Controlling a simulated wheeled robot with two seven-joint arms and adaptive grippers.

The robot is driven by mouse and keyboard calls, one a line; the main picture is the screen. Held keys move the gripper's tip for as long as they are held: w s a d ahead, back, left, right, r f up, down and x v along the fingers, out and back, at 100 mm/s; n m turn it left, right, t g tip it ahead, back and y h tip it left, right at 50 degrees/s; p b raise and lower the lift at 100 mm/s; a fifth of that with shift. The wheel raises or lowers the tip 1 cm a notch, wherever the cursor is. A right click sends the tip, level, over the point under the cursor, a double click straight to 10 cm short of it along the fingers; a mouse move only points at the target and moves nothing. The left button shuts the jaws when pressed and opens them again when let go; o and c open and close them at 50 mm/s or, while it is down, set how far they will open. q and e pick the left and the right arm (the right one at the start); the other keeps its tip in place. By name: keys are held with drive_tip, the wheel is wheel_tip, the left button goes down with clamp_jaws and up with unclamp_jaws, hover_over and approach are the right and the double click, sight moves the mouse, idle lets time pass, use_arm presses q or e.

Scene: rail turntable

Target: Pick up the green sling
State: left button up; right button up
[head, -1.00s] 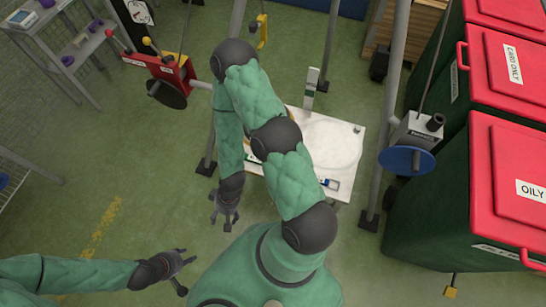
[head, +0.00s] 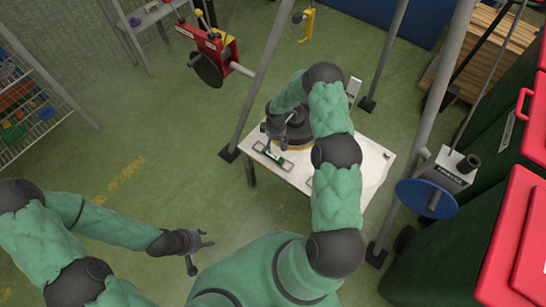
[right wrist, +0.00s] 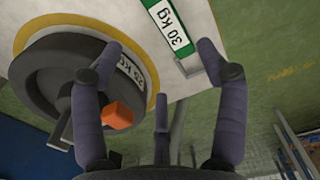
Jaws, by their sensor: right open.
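A green-edged white strip (head: 270,158) lies on the white table (head: 370,165) in the head view. In the right wrist view a green strip with a white "30 kg" label (right wrist: 170,25) lies past the fingertips. My left gripper (head: 195,246) is open and empty over the floor at lower left.
A dark round weight (right wrist: 70,85) with a label and an orange block (right wrist: 117,115) are by the right fingers. Grey posts flank the table; a blue wheel (head: 427,198) and red-lidded bins (head: 515,240) stand right.

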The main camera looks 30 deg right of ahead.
hover_over(274, 154)
drive_tip(key=f, duration=0.3)
drive_tip(key=f+b, duration=0.1)
drive_tip(key=shift+w+d+f, duration=0.15)
drive_tip(key=shift+d, duration=0.15)
drive_tip(key=shift+a+f+b, duration=0.15)
drive_tip(key=shift+f+b, duration=0.3)
drive_tip(key=shift+f, duration=0.85)
drive_tip(key=shift+a+f+b, duration=0.1)
drive_tip(key=shift+f+b, duration=0.35)
drive_tip(key=shift+f, duration=0.85)
drive_tip(key=c, duration=1.4)
